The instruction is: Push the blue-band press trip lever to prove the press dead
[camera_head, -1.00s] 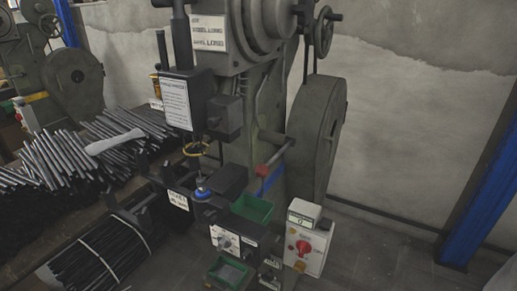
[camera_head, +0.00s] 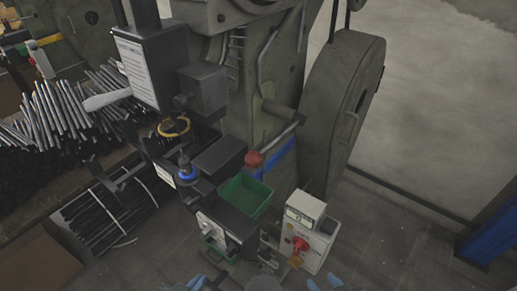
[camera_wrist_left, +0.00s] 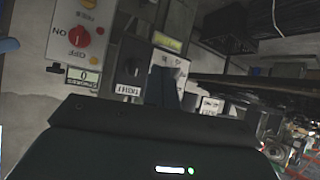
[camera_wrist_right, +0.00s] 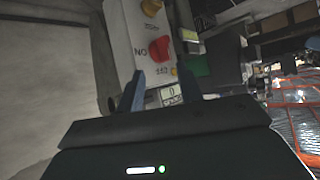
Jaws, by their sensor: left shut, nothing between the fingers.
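My right gripper (camera_head: 323,284) is at the bottom edge, below and right of the knob. Its fingers stand apart and empty in the right wrist view (camera_wrist_right: 160,92).
A control box (camera_head: 312,246) with a red rotary switch (camera_head: 300,244) and a counter stands right of the press. A green tray (camera_head: 245,196) sits below the knob. Rod bundles (camera_head: 60,115) lie left. A blue post (camera_head: 490,235) stands right. Floor between box and post looks clear.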

